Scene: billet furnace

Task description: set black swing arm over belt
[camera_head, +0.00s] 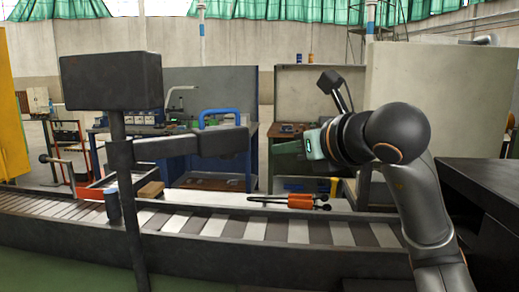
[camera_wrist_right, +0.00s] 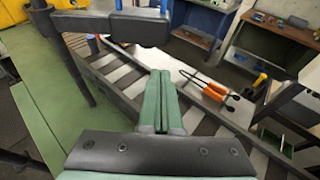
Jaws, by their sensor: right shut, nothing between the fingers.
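The black swing arm (camera_head: 190,146) reaches right from a dark post (camera_head: 128,205) with a black box (camera_head: 112,80) on top. A blue handle (camera_head: 220,112) rises at its thicker free end. In the head view the arm lies across the line of sight above the slatted belt (camera_head: 215,224); how far it spans the belt is hard to tell. My right gripper (camera_head: 278,148) is shut and empty, to the right of the arm's end and apart from it. In the right wrist view its green fingers (camera_wrist_right: 157,102) are together, and the swing arm (camera_wrist_right: 115,27) shows beyond. My left gripper is not in view.
Orange-handled tongs (camera_head: 300,202) lie on the ledge behind the belt. A dark blue cylinder (camera_head: 113,206) stands at the belt near the post. Workbenches stand behind. A dark block (camera_head: 490,190) is at right. Green floor (camera_wrist_right: 45,115) lies clear in front of the belt.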

